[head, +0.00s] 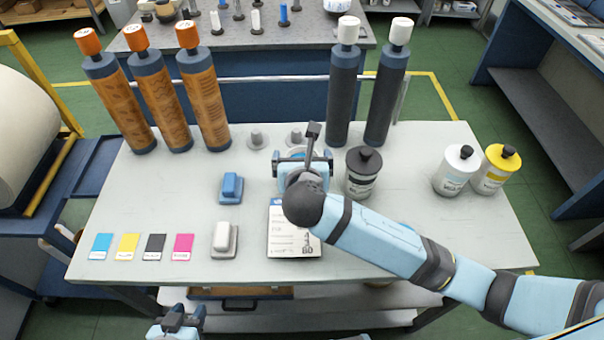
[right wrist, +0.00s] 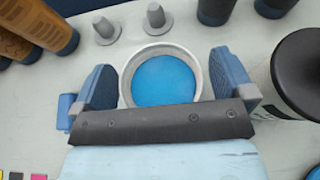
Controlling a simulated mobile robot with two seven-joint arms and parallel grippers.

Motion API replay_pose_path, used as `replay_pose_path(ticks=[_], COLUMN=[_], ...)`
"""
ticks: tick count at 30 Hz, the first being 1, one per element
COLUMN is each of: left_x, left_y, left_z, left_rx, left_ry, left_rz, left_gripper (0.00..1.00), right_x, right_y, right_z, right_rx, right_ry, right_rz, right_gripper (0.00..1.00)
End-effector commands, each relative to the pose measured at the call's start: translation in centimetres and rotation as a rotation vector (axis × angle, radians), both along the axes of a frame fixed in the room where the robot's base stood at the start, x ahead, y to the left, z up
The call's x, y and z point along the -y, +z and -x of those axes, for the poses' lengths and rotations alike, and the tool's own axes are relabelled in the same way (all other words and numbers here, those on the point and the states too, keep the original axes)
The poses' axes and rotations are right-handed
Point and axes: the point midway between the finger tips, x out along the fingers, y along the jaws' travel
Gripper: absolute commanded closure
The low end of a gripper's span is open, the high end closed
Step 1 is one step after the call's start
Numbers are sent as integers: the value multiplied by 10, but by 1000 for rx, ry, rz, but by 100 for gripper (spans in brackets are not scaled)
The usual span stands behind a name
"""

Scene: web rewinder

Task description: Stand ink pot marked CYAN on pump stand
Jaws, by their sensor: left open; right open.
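A round, white-rimmed vessel with a blue inside (right wrist: 163,80) stands between the open fingers of my right gripper (right wrist: 165,88). I cannot tell whether it is the CYAN pot or the pump stand. In the head view my right gripper (head: 303,160) is low over the table's middle, largely covering this vessel. A dark-lidded pot (head: 362,178) stands just right of it. A white pot (head: 455,172) and a yellow pot (head: 494,170) stand at the right; their labels are too small to read. My left gripper (head: 178,320) is open and empty, low in front of the table.
Orange rollers (head: 160,95) and dark rollers (head: 343,95) stand along the back. Two grey cones (head: 257,138) are behind the vessel. A blue block (head: 231,188), a grey block (head: 224,240), a printed sheet (head: 285,245) and colour cards (head: 128,246) lie forward.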

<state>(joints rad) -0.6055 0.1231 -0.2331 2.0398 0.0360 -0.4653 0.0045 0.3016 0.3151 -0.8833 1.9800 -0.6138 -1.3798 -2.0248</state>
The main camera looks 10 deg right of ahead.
Motion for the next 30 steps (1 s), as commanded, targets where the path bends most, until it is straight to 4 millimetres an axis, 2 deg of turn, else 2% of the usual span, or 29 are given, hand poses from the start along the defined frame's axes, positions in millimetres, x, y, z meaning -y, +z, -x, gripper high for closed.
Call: replay_pose_path(ticks=[3, 4, 12, 15, 23, 26, 30], left_x=[-1, -1, -1, 0, 0, 0, 1], left_y=[0, 0, 1, 1, 1, 3, 7], left_z=[0, 0, 0, 0, 0, 0, -1], left_rx=[0, 0, 3, 3, 3, 4, 8], left_ry=[-1, -1, -1, -1, -1, 0, -1], left_rz=[-1, -2, -1, -1, -1, 0, 0], left_gripper=[57, 57, 57, 57, 57, 57, 57], right_x=[0, 0, 0, 0, 0, 0, 0], right_y=[0, 0, 1, 1, 4, 11, 30], right_z=[0, 0, 0, 0, 0, 0, 0], right_rx=[0, 0, 1, 2, 2, 5, 7], right_ry=[0, 0, 0, 1, 0, 0, 0], right_rz=[0, 0, 0, -1, -1, -2, -2], right_gripper=[0, 5, 67, 87, 87, 87, 87])
